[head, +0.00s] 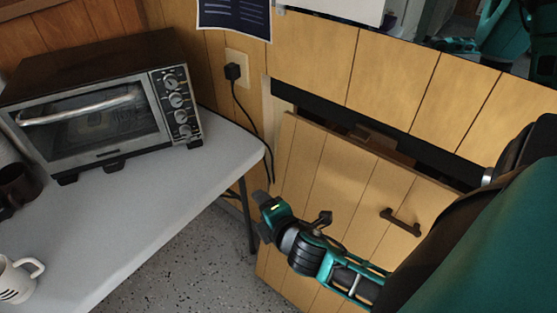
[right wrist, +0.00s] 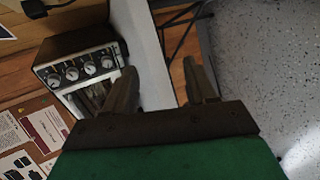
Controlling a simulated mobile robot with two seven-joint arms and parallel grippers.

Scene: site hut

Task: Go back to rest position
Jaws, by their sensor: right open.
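My right gripper (head: 263,215) hangs low in front of the wooden cabinet front, near the right end of the table, with its arm coming in from the right. In the right wrist view my right gripper (right wrist: 162,82) has its two fingers apart with nothing between them. My left gripper is in neither view.
A toaster oven (head: 95,110) stands on the grey table (head: 150,205), with a white mug (head: 18,278) at the left. The cabinet's wooden front (head: 330,180) with a dark handle (head: 401,222) stands out below a dark gap. Speckled floor (head: 205,260) shows beneath. A black cord runs from the wall outlet (head: 238,80).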

